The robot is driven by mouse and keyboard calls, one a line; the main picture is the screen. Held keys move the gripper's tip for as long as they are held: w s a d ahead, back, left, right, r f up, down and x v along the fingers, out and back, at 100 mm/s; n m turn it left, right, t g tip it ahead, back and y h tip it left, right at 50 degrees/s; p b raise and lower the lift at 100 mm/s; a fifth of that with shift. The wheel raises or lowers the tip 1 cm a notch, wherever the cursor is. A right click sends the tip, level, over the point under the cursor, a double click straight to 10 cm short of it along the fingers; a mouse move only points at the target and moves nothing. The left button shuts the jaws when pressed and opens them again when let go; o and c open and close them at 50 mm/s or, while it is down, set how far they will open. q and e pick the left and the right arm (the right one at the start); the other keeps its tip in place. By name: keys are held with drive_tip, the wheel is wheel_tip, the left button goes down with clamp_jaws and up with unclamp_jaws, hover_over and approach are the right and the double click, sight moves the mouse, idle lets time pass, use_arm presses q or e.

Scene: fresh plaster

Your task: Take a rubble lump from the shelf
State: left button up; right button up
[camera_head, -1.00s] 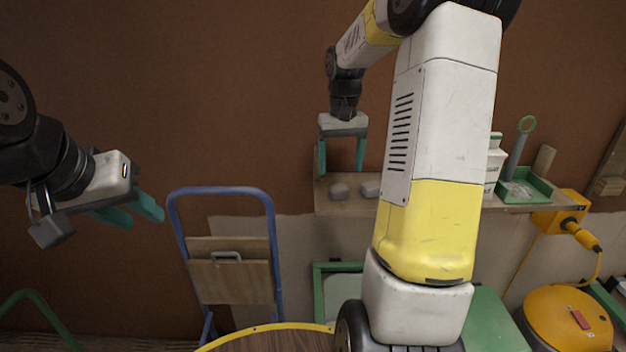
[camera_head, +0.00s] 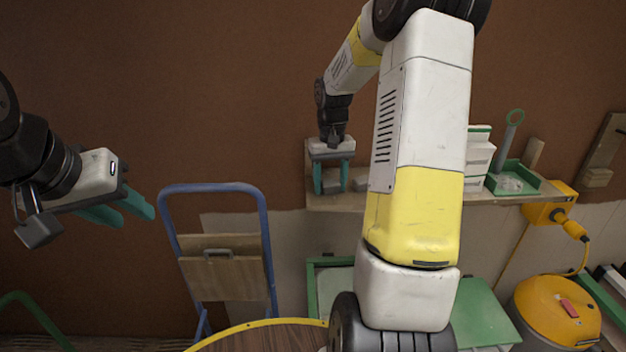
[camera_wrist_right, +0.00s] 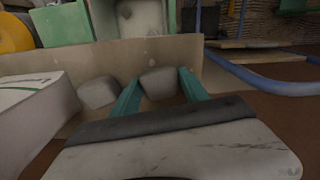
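The shelf (camera_head: 430,200) is a wooden board on the brown wall. One grey rubble lump (camera_wrist_right: 160,83) lies on it between the teal fingers of my right gripper (camera_head: 332,176). The fingers stand apart on either side of the lump, and I cannot tell whether they touch it. A second grey lump (camera_wrist_right: 98,92) lies beside the gripper, outside the fingers. In the head view this second lump (camera_head: 361,184) is partly hidden by my right arm. My left gripper (camera_head: 122,212) is open and empty, in the air at the left, far from the shelf.
A white carton (camera_head: 478,158) and a green tray (camera_head: 513,182) stand on the shelf further right. A blue hand truck (camera_head: 215,188) stands left of the shelf. A yellow machine (camera_head: 555,312) is at lower right. My right arm blocks the shelf's middle.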

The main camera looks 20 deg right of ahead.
drive_tip(key=c, duration=1)
drive_tip(key=shift+o, duration=0.2)
drive_tip(key=shift+r, duration=0.1)
